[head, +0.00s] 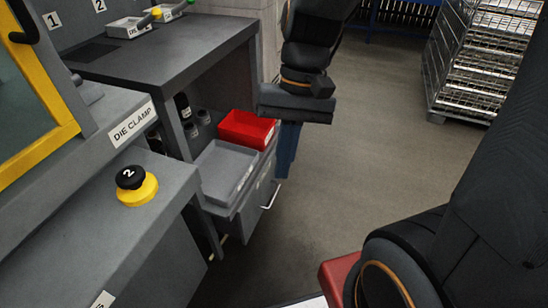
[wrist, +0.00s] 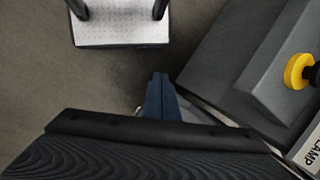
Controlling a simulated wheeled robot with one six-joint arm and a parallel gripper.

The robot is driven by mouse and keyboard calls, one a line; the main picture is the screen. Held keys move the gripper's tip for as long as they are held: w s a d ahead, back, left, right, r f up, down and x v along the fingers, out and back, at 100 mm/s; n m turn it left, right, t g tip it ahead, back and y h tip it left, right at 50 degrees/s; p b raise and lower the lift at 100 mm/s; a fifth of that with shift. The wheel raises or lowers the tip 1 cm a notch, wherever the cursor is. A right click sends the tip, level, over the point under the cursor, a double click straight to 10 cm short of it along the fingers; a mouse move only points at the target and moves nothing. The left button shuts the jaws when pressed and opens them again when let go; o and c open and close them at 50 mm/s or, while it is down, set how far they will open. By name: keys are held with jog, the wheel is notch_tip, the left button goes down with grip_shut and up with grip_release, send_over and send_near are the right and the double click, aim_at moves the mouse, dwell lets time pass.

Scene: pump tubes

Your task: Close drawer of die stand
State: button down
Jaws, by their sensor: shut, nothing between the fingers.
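The die stand (head: 160,45) is a dark grey cabinet at the left in the head view. Its drawer (head: 233,211) sticks out below the top, holding a grey tray (head: 226,170) and a red bin (head: 246,129). A metal handle (head: 270,196) shows on its grey front. My gripper (head: 284,174) points down with its blue fingers together, just right of the red bin and the drawer front. Whether it touches the drawer is unclear. In the wrist view the fingertips (wrist: 160,76) are together and empty, with a grey surface close to their right.
A ledge with a yellow-and-black knob (head: 136,186) and a DIE CLAMP label (head: 132,122) stands in the left foreground. A wire cage (head: 478,60) stands at the back right. The floor (head: 370,130) between is clear.

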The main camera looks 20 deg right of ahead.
jog(key=w+f+m+g+y+b, duration=0.1)
jog(key=w+f+m+y+b, duration=0.6)
jog(key=f, duration=0.4)
jog(key=m+t+y+b, duration=0.5)
jog(key=m+t+b, duration=0.6)
jog(key=m+t, duration=0.4)
send_near(271, 161)
jog(key=shift+m+g, duration=0.5)
jog(key=shift+m, duration=0.2)
jog(key=b+x, duration=0.1)
jog(key=x, duration=0.1)
jog(key=b+x, duration=0.2)
jog(key=r+b+x, duration=0.1)
jog(key=x, duration=0.1)
jog(key=shift+w+a+b, duration=0.15)
jog(key=shift+b, duration=0.25)
